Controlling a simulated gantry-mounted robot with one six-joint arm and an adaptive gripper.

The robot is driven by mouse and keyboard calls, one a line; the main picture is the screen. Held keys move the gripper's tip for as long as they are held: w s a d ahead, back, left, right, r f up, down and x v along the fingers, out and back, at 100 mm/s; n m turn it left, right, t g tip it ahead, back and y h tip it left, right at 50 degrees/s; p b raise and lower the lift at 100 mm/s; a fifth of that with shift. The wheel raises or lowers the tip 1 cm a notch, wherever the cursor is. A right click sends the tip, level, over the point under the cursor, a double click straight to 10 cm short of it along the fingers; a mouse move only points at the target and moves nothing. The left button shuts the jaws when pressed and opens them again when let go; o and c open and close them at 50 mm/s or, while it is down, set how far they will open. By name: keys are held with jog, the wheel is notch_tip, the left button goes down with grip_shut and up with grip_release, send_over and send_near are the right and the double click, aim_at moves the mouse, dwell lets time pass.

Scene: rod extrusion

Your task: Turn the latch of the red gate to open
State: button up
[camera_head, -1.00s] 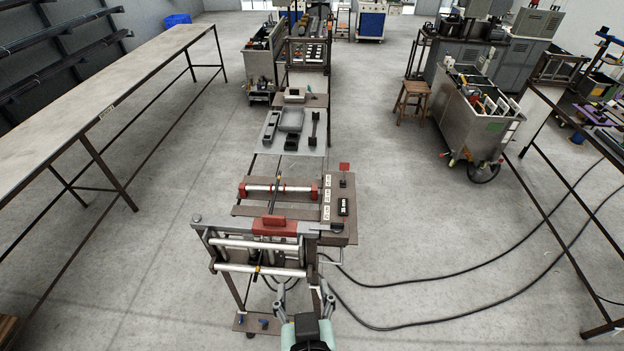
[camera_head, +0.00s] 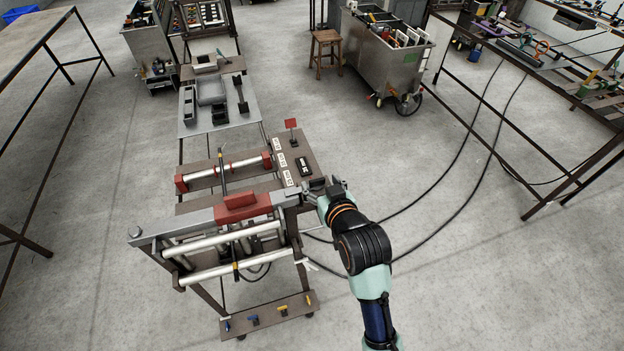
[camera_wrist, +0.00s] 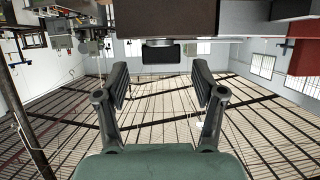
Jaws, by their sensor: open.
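The red gate (camera_head: 243,208) is a red block with a raised handle on the grey top bar of the metal frame. My gripper (camera_head: 318,190) is at the right end of that bar, close to the small grey latch parts there. The latch itself is partly hidden by my gripper, and I cannot tell its angle. In the wrist view my gripper (camera_wrist: 160,78) is open, its two dark fingers spread apart. A small black block (camera_wrist: 161,53) shows in the gap between and beyond the fingertips. I cannot tell whether the fingers touch anything.
Steel rollers (camera_head: 237,249) lie below the bar. Black cables run over the floor at right. Open floor lies left of the frame.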

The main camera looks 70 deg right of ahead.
aim_at(317, 180)
jog(key=x, duration=0.3)
jog(key=shift+w+f, duration=0.1)
jog(key=shift+c, duration=0.2)
grip_shut()
